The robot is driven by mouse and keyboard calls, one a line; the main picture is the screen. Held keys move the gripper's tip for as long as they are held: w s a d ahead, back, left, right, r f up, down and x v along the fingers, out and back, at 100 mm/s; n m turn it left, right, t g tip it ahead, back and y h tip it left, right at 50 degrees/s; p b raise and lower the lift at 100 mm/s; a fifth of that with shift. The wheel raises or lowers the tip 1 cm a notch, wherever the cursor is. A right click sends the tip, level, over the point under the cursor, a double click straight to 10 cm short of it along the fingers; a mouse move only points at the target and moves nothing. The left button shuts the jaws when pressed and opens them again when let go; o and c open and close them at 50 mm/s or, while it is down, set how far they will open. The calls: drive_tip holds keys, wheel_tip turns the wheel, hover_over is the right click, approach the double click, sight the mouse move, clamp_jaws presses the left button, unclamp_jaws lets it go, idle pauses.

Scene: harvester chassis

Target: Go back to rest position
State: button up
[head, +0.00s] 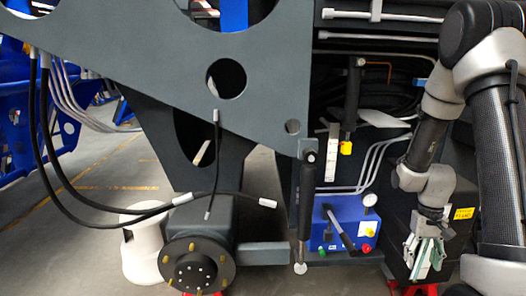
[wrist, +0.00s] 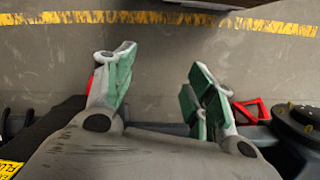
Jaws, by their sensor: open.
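My gripper (head: 424,258) hangs at the lower right in the head view, with its fingers pointing down beside the dark box with a yellow label. In the wrist view my gripper (wrist: 163,78) has its two green-padded fingers spread apart, with nothing between them. My arm comes down from the upper right in the head view.
A blue unit (head: 340,226) with a gauge and knobs sits left of my gripper. A dark box (head: 400,225) is close behind it. The grey chassis (head: 160,60), hub (head: 198,265) and hanging black hoses fill the left. A white stool (head: 142,250) stands on the floor.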

drive_tip(key=s+a+r+n+t, duration=0.1)
drive_tip(key=s+a+r+t, duration=0.1)
drive_tip(key=s+r, duration=0.3)
drive_tip(key=s+a+r+t, duration=0.2)
drive_tip(key=s+a+r, duration=0.2)
drive_tip(key=r, duration=1)
drive_tip(key=s+a+r+n+t, duration=0.1)
drive_tip(key=s+a+r+t, duration=0.1)
drive_tip(key=s+r, duration=0.4)
wheel_tip(320, 180, up, 4)
drive_tip(key=shift+s+a+f+n, duration=0.15)
drive_tip(key=shift+a+n, duration=0.15)
drive_tip(key=shift+a, duration=0.55)
drive_tip(key=shift+c, duration=0.5)
